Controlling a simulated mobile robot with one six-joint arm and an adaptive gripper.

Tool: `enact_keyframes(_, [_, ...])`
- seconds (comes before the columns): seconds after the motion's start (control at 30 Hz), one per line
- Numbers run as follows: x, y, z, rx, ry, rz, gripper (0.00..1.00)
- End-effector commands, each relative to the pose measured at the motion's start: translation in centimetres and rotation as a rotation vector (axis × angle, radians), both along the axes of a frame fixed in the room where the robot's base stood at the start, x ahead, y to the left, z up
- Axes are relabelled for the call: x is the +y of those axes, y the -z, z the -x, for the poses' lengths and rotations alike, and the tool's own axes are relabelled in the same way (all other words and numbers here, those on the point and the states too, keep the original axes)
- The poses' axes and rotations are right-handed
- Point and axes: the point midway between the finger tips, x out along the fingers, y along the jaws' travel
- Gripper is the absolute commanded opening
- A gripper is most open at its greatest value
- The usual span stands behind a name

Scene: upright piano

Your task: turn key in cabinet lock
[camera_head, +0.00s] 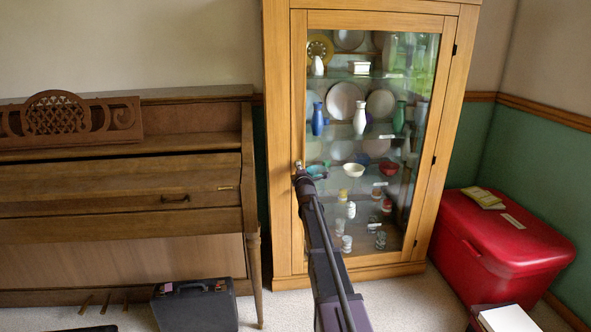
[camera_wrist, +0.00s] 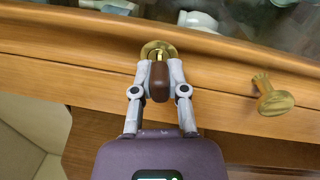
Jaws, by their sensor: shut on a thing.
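A wooden cabinet (camera_head: 281,120) with a glass door stands in the middle of the head view; its door looks shut. In the wrist view, a round brass lock plate (camera_wrist: 158,47) sits on the cabinet's door frame. A key with a dark brown grip (camera_wrist: 159,85) and a brass shaft points into the plate. My gripper (camera_wrist: 160,74) is shut on the key's brown grip, one grey finger on each side. In the head view my gripper (camera_head: 299,170) is at the left edge of the door, and the key is too small to make out there.
A brass knob (camera_wrist: 272,97) sticks out to the right of the lock in the wrist view. Dishes and vases stand behind the glass. An upright piano (camera_head: 120,190) is to the left, with a dark case (camera_head: 195,308) on the floor. A red chest (camera_head: 500,240) stands to the right.

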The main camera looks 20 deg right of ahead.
Motion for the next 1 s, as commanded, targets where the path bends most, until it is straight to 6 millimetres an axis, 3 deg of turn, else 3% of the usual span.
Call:
enact_keyframes(0.3, [-0.04,0.02,0.0,0.055,0.021,0.188,0.0])
enact_keyframes(0.77, [-0.06,0.02,0.0,0.064,0.024,0.22,0.0])
enact_keyframes(1.0, [-0.06,0.02,0.0,0.105,0.038,0.359,0.0])
